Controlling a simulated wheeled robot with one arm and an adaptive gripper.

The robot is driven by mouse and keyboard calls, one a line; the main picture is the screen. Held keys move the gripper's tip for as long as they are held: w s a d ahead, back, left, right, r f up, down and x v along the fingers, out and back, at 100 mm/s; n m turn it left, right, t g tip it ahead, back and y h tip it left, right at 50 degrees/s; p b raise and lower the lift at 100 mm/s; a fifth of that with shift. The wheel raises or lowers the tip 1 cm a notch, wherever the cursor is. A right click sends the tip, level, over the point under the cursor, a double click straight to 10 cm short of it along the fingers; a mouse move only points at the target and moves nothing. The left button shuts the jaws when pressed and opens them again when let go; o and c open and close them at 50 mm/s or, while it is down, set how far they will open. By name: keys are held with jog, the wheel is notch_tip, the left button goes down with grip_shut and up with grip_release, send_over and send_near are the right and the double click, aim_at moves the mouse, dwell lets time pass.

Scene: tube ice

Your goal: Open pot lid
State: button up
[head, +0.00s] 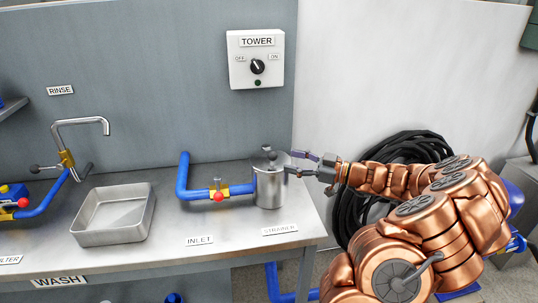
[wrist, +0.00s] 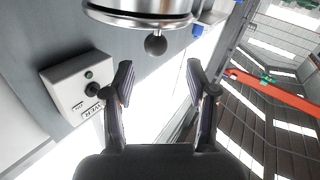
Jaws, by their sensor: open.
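The metal pot (head: 269,190) stands upright on the bench above the STRAINER label. Its lid (head: 262,160) is on top, with a dark round knob (head: 272,155). My gripper (head: 291,162) reaches in from the right at knob height, its fingers open and pointing at the knob. In the wrist view, the lid (wrist: 140,17) and its ball knob (wrist: 155,45) are at the top. The knob lies just beyond the open fingertips of my gripper (wrist: 160,70), roughly centred between them, and nothing is held.
A square metal basin (head: 115,214) sits further left, near a tap (head: 80,122). The TOWER switch box (head: 256,60) is on the wall above. Black coiled hose (head: 370,215) hangs at right.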

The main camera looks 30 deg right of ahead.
aim_at(273, 156)
jog(key=shift+p+x, duration=1.2)
jog(key=shift+x, duration=2.5)
jog(key=shift+w+d+f, duration=0.1)
jog(key=shift+d, duration=0.1)
grip_shut()
